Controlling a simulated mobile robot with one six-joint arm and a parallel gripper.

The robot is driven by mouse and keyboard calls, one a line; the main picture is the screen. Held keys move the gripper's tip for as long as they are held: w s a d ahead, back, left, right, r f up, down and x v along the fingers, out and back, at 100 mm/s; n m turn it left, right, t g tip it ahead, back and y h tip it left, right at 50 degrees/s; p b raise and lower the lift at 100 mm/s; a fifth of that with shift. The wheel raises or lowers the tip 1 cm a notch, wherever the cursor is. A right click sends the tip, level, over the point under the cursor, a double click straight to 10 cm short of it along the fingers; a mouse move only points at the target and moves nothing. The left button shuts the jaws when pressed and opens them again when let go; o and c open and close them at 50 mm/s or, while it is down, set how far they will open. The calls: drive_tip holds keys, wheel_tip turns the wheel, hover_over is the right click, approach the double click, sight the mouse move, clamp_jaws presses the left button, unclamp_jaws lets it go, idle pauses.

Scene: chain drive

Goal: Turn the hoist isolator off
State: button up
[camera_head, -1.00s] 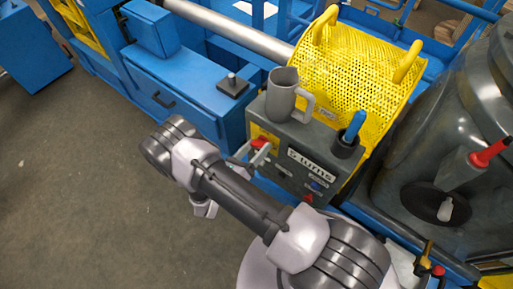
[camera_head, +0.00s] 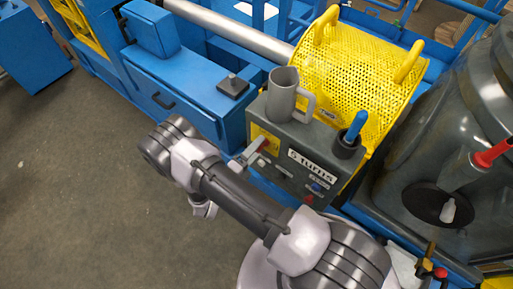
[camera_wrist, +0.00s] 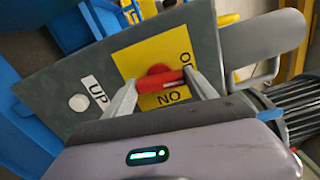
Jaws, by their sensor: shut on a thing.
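The isolator is a red handle on a yellow plate (camera_head: 272,149) at the left end of the grey control box's face. In the wrist view the red handle (camera_wrist: 158,80) lies nearly level across the yellow plate (camera_wrist: 135,57), with letters beside and below it. My gripper (camera_wrist: 162,82) is shut on the handle, with one finger at each end of it. In the head view my gripper (camera_head: 257,152) reaches the plate from the left and hides part of the handle.
A grey mug (camera_head: 282,92) and a dark cup (camera_head: 346,146) with a blue-handled item stand on the grey box (camera_head: 318,135). A yellow perforated guard (camera_head: 350,75) rises behind. An "UP" label (camera_wrist: 97,92) is beside the plate. Floor at the left is clear.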

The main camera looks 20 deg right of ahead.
drive_tip(key=shift+n, duration=0.6)
drive_tip(key=o, duration=1.4)
drive_tip(key=shift+c, duration=0.2)
drive_tip(key=p+v, duration=0.2)
drive_tip(key=v, duration=1.5)
drive_tip(key=shift+s+a+p, duration=0.15)
drive_tip(key=shift+a+p, duration=0.05)
drive_tip(key=shift+p, duration=0.2)
